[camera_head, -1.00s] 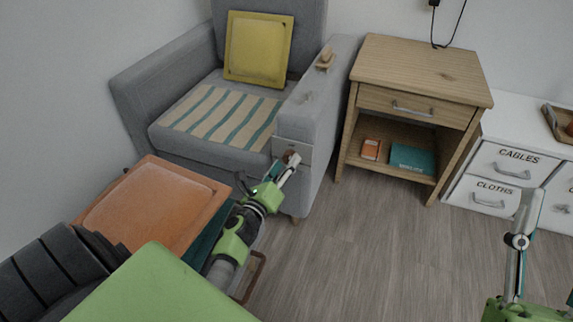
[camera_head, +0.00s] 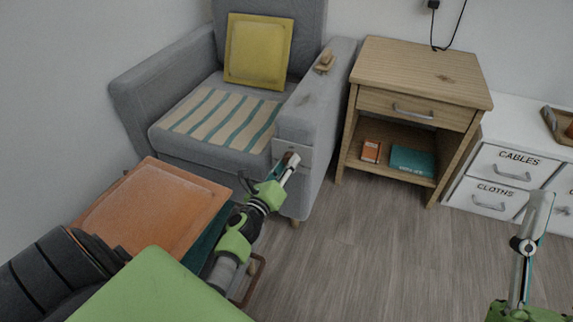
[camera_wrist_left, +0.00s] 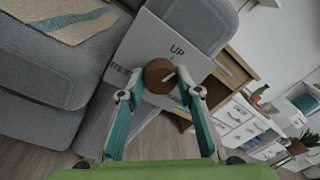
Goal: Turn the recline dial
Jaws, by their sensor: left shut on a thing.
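The recline dial (camera_wrist_left: 158,76) is a round brown wooden knob with a pale pointer mark, set on a light plate (camera_wrist_left: 140,45) lettered "UP" and "REST". The plate is on the front of the armchair's right armrest (camera_head: 318,110). My left gripper (camera_wrist_left: 157,82) is shut on the dial, with one finger on each side of it in the left wrist view. In the head view the left gripper (camera_head: 290,163) reaches the plate and hides much of the dial. My right gripper (camera_head: 540,205) shows at the lower right, away from the chair; its finger gap is not clear.
The grey armchair holds a striped cloth (camera_head: 222,118) and a yellow cushion (camera_head: 258,52). A wooden side table (camera_head: 425,65) stands close on its right. An orange cushioned stool (camera_head: 150,210) is beside my left arm. The floor (camera_head: 385,255) on the right is clear.

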